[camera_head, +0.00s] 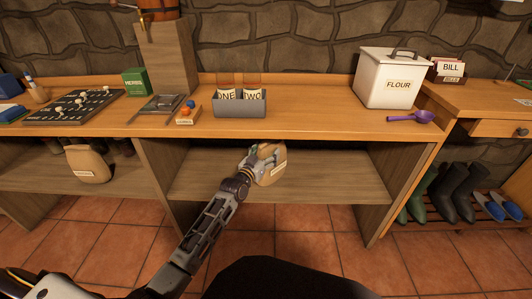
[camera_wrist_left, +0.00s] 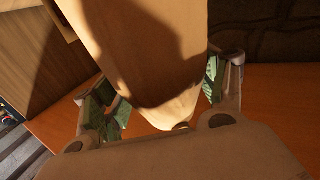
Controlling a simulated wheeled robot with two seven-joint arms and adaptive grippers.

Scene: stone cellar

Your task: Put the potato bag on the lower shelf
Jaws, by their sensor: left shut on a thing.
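A tan bag with a pale label (camera_head: 272,174) is in my left gripper (camera_head: 262,156), in front of or just over the lower shelf (camera_head: 335,178) in the middle bay. The label is too small to read. In the left wrist view the bag (camera_wrist_left: 150,50) fills the space between the two green-padded fingers of my left gripper (camera_wrist_left: 163,88), which is shut on it. I cannot tell whether the bag's base touches the shelf. A similar tan bag (camera_head: 88,165) stands on the lower shelf of the left bay. My right gripper is not in view.
The counter (camera_head: 320,119) above carries a grey box (camera_head: 240,106) with ONE and TWO packets, a flour tin (camera_head: 388,78) and a purple scoop (camera_head: 412,117). An upright panel (camera_head: 160,175) borders the middle bay on the left. The shelf right of the bag is clear.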

